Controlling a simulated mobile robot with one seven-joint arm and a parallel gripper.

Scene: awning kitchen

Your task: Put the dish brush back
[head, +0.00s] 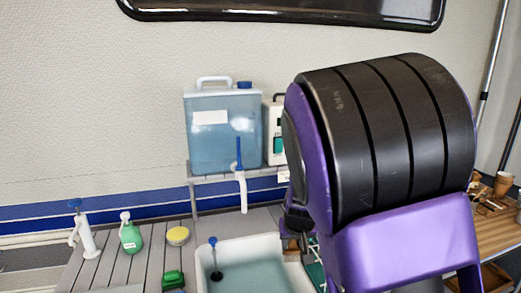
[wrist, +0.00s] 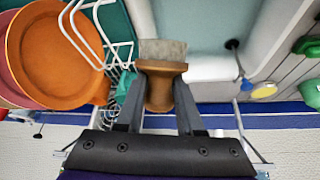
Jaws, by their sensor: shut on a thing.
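The dish brush has a brown wooden handle (wrist: 160,88) and a block of pale bristles (wrist: 162,50). In the wrist view my gripper (wrist: 160,105) is shut on its handle, one dark finger on each side. The bristles point away from my gripper, over the white rim of the sink (wrist: 212,68). Beside the brush on the left is a white wire rack (wrist: 113,55) with a small teal item in its wire holder. In the head view my purple and black arm hides my gripper; a small brown patch by the sink's right edge is too covered to identify.
A blue water canister (head: 222,135) sits on the shelf behind.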

